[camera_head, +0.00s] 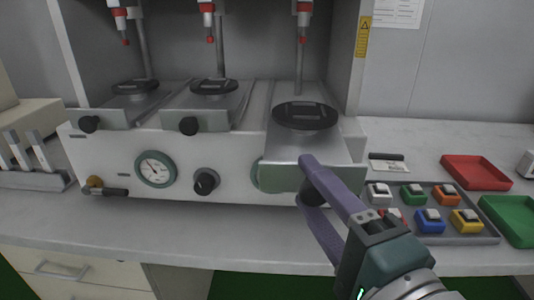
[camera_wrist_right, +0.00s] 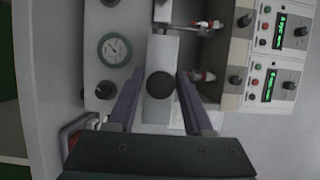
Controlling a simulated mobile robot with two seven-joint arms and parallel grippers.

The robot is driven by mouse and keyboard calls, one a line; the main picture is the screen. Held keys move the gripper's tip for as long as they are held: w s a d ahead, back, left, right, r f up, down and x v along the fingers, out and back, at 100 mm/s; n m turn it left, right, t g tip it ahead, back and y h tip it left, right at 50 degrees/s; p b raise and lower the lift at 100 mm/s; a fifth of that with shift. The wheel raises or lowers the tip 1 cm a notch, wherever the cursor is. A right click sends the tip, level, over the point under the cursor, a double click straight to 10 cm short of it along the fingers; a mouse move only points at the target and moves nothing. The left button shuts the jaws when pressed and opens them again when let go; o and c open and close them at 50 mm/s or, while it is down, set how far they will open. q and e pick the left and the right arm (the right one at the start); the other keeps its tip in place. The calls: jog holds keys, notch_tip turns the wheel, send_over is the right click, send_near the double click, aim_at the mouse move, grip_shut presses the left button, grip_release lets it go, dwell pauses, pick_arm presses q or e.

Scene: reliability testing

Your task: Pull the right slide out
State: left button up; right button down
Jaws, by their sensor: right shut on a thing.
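The right slide (camera_head: 290,147) is a pale metal plate with a black disc (camera_head: 305,115) on top. It juts farther forward than the other two slides and partly covers a dial behind it. My right gripper (camera_head: 307,180) is at its front, with purple fingers shut on the slide's black knob, which is largely hidden there. In the right wrist view the round knob (camera_wrist_right: 160,85) sits between the two fingers (camera_wrist_right: 158,82), in front of the slide plate (camera_wrist_right: 161,50). My left gripper is not in view.
The middle slide (camera_head: 205,118) and left slide (camera_head: 105,112) sit farther back. A gauge (camera_head: 156,169) and a dial knob (camera_head: 206,181) are on the machine's front. Right of my gripper are a grey tray (camera_head: 487,237) of coloured blocks, a red tray (camera_head: 476,172) and a green tray (camera_head: 510,220).

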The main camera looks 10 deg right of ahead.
jog(key=shift+r, duration=0.1)
jog(key=c, duration=0.5)
grip_release()
jog(key=shift+w, duration=0.1)
jog(key=s+d+b, duration=0.1)
jog(key=s, duration=0.9)
jog(key=shift+d, duration=0.1)
